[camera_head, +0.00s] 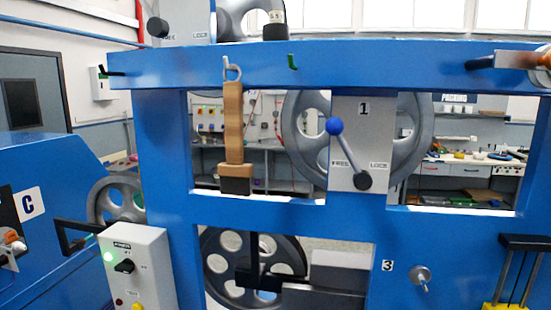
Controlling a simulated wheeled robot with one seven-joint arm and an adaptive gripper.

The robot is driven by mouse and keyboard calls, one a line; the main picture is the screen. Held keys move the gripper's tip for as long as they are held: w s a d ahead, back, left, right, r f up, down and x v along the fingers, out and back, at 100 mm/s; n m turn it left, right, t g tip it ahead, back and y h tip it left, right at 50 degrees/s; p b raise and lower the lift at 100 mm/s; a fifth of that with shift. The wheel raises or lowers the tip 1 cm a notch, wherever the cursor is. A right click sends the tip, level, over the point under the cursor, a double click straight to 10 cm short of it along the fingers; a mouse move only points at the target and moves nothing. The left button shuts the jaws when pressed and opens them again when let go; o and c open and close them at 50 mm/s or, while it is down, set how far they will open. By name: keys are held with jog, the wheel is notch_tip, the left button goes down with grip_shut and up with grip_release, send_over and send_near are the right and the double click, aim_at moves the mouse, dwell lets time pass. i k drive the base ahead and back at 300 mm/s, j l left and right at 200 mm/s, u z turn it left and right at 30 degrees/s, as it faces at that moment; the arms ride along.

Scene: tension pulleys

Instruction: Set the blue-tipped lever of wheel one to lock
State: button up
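The blue-tipped lever (349,151) is on a grey plate (345,184) marked "1", in front of a grey spoked wheel (412,140). Its blue ball (334,126) is at the upper left end. The rod slants down right to a dark round pivot (363,181). "FREE" is printed at the left of the plate and "LOCK" at the right. The lever tilts to the left, toward the FREE side. My gripper is not in view.
A blue frame (270,212) surrounds the openings. A wooden brush-like tool (234,125) hangs from a hook left of the wheel. A control box (137,268) with a green light stands lower left. Another lever (160,27) is at the top left.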

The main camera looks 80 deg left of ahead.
aim_at(363, 180)
jog(key=u, duration=2.65)
